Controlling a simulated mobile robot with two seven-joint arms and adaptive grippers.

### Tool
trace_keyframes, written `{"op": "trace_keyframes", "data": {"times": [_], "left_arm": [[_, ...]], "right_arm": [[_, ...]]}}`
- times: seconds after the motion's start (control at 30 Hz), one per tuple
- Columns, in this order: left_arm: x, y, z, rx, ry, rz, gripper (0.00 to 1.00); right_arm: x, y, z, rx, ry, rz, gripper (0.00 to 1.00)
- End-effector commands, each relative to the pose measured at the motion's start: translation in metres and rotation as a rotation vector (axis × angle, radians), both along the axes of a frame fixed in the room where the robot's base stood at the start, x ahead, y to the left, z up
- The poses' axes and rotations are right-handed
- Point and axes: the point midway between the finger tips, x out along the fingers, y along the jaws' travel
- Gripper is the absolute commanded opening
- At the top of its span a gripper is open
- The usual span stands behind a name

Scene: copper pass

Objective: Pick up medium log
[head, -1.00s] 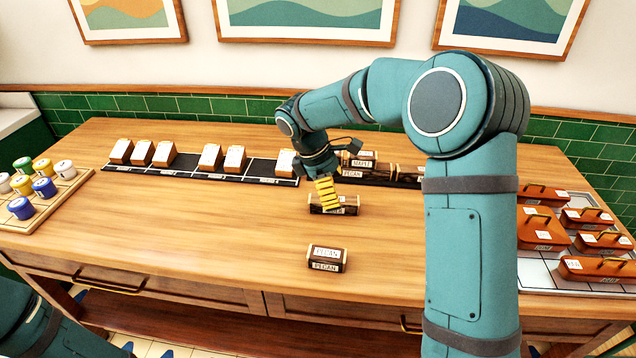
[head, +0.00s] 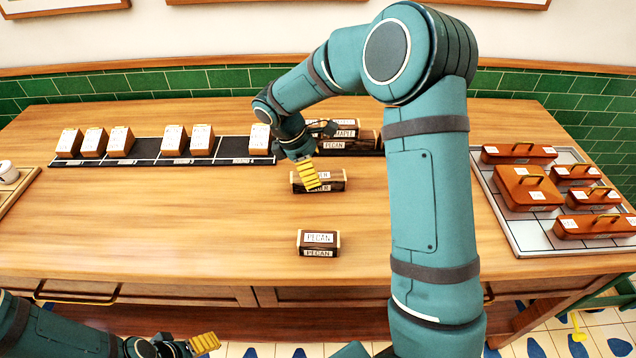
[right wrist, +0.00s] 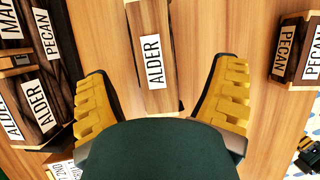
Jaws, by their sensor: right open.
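An alder log (head: 338,180), a dark block with pale labels, lies mid-table and is longer than the pecan log (head: 318,243) in front of it. I take it as the medium log. My right gripper (head: 308,172) is over the alder log in the head view, its yellow fingers hiding part of it. In the right wrist view the alder log (right wrist: 152,40) lies between the open fingers, with a gap on each side. My left gripper (head: 203,343) is low at the bottom left, in front of the table; its jaw state is unclear.
More labelled logs (head: 345,147) stand at the back behind my right gripper. A black strip (head: 231,150) with several labelled blocks runs along the back left. A tray (head: 510,213) with several orange-brown handled boxes is at right. The front left of the table is clear.

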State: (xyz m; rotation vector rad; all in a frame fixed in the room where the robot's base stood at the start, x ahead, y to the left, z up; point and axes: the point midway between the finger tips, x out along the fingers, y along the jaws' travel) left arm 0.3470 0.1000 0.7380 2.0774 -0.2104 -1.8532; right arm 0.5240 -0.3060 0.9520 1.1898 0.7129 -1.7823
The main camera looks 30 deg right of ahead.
Motion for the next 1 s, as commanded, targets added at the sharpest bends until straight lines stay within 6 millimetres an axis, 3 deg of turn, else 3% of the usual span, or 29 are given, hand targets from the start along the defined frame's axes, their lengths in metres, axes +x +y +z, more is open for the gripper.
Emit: {"op": "trace_keyframes", "data": {"times": [0.17,0.5,0.77,0.9,1.0], "left_arm": [[0.001,0.0,-0.003,0.0,-0.002,0.001,0.78],[0.003,0.0,-0.017,0.001,-0.008,0.002,0.78],[0.003,0.0,-0.016,0.001,-0.009,0.002,0.78],[0.003,0.0,-0.016,0.001,-0.009,0.002,0.78],[0.003,0.0,-0.016,0.001,-0.009,0.002,0.78]], "right_arm": [[0.0,-0.003,-0.008,0.001,0.0,0.0,0.85],[-0.003,-0.019,-0.049,0.0,0.001,0.0,0.85],[-0.004,-0.02,-0.05,0.0,-0.001,0.0,0.84],[-0.004,-0.02,-0.05,0.0,-0.001,0.0,0.35],[-0.004,-0.02,-0.05,0.0,-0.001,0.0,0.06]]}}
